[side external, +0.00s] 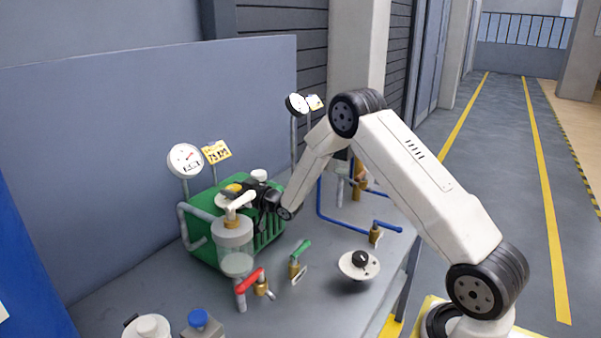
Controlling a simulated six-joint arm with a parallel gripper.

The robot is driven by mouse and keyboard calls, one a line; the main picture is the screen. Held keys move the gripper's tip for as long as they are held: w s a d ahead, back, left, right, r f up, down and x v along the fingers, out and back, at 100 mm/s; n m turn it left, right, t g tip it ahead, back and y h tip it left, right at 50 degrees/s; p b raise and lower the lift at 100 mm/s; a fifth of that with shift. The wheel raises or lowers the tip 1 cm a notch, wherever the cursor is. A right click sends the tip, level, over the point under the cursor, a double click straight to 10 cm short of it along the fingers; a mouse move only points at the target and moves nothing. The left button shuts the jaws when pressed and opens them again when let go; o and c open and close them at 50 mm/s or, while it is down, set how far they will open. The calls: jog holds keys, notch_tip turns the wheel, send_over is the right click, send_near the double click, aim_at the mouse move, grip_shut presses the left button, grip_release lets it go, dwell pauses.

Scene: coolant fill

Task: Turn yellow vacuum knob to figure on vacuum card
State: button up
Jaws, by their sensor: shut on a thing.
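The yellow vacuum knob (233,187) sits on top of the green pump box (205,240), left of centre. My gripper (233,192) reaches in from the right and is shut on the knob, with its dark fingers hiding part of it. The yellow vacuum card (216,152) stands behind the box; its print looks like 75 and a unit, but it is small. The white round gauge (186,160) stands on a pipe left of the card. Its needle reading is too small to tell.
A clear cylinder (235,250) with a white-handled valve (240,200) stands close in front of my gripper. A second gauge (297,104) stands behind.

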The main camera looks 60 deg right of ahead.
jog(key=shift+m+h, duration=0.7)
jog(key=shift+h, duration=0.4)
jog(key=o, duration=1.3)
jog(key=shift+c, duration=0.2)
jog(key=shift+s, duration=0.1)
jog(key=s, duration=0.7)
jog(key=shift+s+a, duration=0.25)
jog(key=shift+s, duration=0.05)
jog(key=shift+r, duration=0.1)
